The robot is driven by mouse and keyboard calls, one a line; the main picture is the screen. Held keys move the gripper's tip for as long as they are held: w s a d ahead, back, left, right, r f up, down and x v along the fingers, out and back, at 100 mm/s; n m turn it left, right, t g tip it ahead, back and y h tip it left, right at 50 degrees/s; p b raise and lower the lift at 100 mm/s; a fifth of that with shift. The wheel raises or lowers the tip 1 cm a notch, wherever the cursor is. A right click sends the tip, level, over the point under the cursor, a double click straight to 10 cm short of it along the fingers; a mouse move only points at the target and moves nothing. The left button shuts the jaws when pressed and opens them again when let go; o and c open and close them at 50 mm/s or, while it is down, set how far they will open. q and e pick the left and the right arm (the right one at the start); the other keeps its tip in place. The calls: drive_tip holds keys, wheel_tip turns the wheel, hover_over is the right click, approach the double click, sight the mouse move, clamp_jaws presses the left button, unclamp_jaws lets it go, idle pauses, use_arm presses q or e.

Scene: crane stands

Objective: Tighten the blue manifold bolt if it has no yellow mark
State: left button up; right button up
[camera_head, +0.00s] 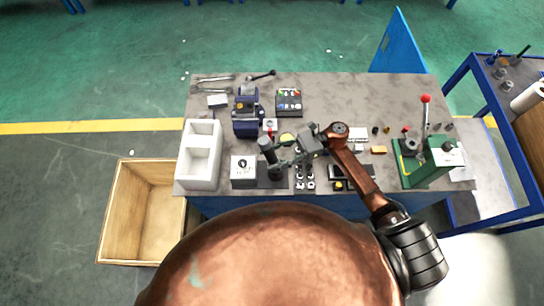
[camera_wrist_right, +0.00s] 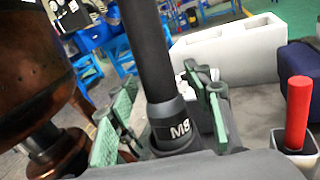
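A dark upright tool (camera_head: 266,146) stands near the bench's front edge in the head view. In the right wrist view it is a black shaft with a collar marked M8 (camera_wrist_right: 178,130). My right gripper (camera_head: 283,155) is at this tool. Its green-padded fingers (camera_wrist_right: 165,115) are on either side of the collar and look spread, with a gap at the left pad. A dark panel with small coloured parts (camera_head: 289,102) lies behind; I cannot tell whether it is the manifold, and no yellow mark can be made out on a blue bolt. My left gripper is out of view.
The bench (camera_head: 350,88) holds a blue vise-like device (camera_head: 246,122), a white two-compartment bin (camera_head: 200,150), a white box (camera_head: 243,170) and a green press (camera_head: 428,165) with a red-knobbed lever. A wooden crate (camera_head: 112,225) stands on the floor at left. The red cylinder (camera_wrist_right: 298,110) is close right.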

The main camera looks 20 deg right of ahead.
clamp_jaws()
idle(0.3)
drive_tip(key=shift+r, duration=0.15)
idle(0.3)
